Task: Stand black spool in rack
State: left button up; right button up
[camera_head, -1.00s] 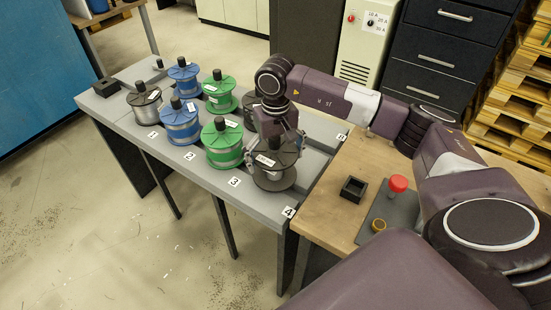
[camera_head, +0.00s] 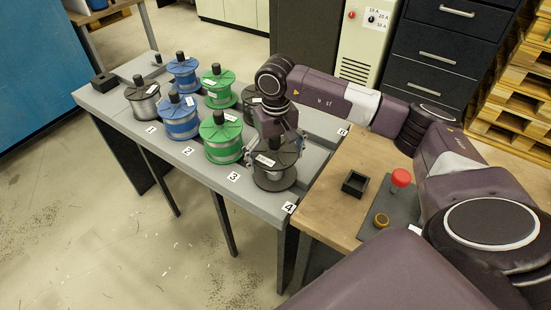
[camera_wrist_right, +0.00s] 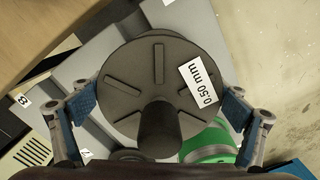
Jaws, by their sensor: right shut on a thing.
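The black spool (camera_head: 275,180) is at the front right of the grey rack (camera_head: 206,182), by label 4. It is upright, with a dark flange, a knob and a white label that reads 0.50 mm in the right wrist view (camera_wrist_right: 145,62). My right gripper (camera_head: 274,150) is over it from above, its fingers at opposite sides of the top flange, shut on it. Whether the spool's bottom touches the rack is hard to tell. My left gripper is in neither view.
Blue spools (camera_head: 180,120), green spools (camera_head: 222,140) and a grey spool (camera_head: 143,103) stand close by at the left. Another dark spool (camera_head: 250,98) is partly hidden behind my gripper. The wooden table (camera_head: 330,215) at right holds a black square holder (camera_head: 355,184) and a red-capped item (camera_head: 400,177).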

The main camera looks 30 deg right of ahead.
aim_at(275, 139)
jog(key=shift+f, duration=0.15)
jog(key=o, duration=1.3)
notch_tip(275, 139, up, 12)
jog(key=shift+r, duration=0.1)
